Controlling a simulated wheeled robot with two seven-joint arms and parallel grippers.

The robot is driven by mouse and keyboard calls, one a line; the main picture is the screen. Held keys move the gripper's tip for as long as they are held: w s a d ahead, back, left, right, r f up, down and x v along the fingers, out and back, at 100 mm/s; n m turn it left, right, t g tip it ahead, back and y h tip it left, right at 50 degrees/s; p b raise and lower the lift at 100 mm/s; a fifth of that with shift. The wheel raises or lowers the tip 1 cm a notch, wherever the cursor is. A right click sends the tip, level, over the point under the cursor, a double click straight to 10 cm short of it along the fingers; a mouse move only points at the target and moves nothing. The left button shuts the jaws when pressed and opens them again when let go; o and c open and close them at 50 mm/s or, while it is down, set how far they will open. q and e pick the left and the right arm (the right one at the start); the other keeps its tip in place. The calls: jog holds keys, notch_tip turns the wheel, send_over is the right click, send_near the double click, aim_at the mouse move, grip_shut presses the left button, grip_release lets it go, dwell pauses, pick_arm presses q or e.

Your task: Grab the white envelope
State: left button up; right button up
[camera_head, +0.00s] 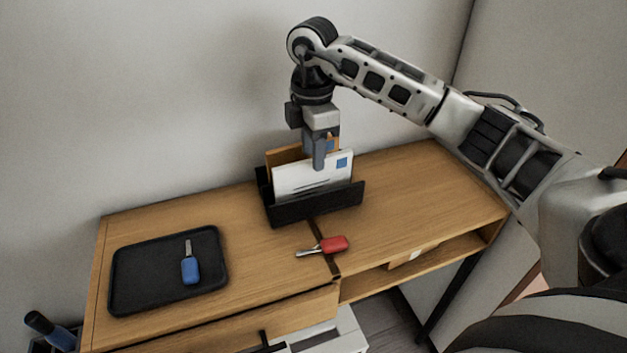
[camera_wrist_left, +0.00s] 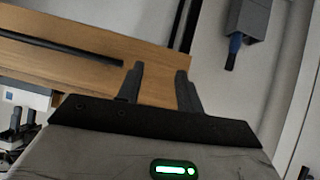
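The white envelope (camera_head: 300,180), with a blue stamp at its upper right, stands upright in a black holder (camera_head: 322,203) on the wooden desk. A tan envelope (camera_head: 284,154) stands behind it. My right gripper (camera_head: 322,152) points down at the top edge of the white envelope, with one finger in front of its face. The other finger is mostly hidden, so I cannot tell whether the gripper is closed on the paper. My left gripper (camera_wrist_left: 158,82) shows in the left wrist view, with its fingers apart and nothing between them.
A black tray (camera_head: 130,290) with a blue-handled tool (camera_head: 190,268) lies on the left of the desk (camera_head: 415,185). A red-handled tool (camera_head: 332,245) lies in front of the holder. The wall is close behind. The desk top right of the holder is clear.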

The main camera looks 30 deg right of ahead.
aim_at(314, 182)
jog(key=shift+f, duration=1.6)
grip_shut()
jog(key=shift+r, duration=0.1)
